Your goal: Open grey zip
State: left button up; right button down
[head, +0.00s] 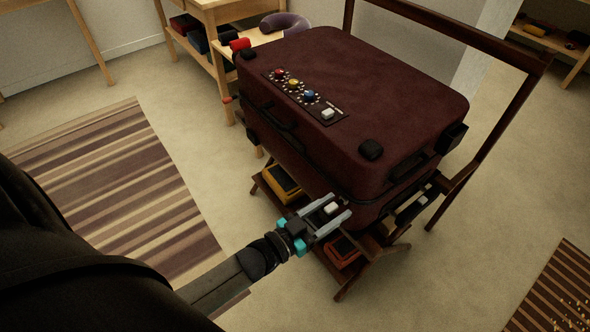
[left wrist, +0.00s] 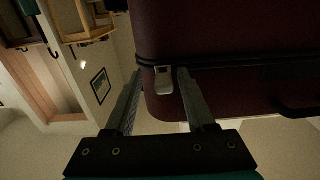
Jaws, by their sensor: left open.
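The dark red suitcase (head: 400,90) lies shut on a wooden stand. The grey zip pull (head: 331,208) is at its near lower corner, on the dark zip line along the side. In the left wrist view the grey zip pull (left wrist: 163,82) hangs from that line on the suitcase (left wrist: 220,25). My left gripper (head: 341,206) is open, its fingers on either side of the pull. The left wrist view shows the pull between the left gripper's fingertips (left wrist: 160,74), with a gap visible on the right side. My right gripper is not in view.
A panel (head: 305,97) with red, yellow and blue knobs and a white piece is on the suitcase top. The wooden stand (head: 347,283) holds yellow and orange items below. A wooden shelf (head: 215,20) stands behind. Floor by the striped rug (head: 120,190) is clear.

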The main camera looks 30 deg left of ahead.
pick_arm(q)
jog(key=p+v, duration=0.3)
jog(key=v, duration=1.2)
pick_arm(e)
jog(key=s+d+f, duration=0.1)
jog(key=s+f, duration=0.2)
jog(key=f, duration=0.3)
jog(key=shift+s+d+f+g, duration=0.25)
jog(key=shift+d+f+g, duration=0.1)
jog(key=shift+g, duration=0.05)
pick_arm(q)
jog(key=shift+f, duration=0.1)
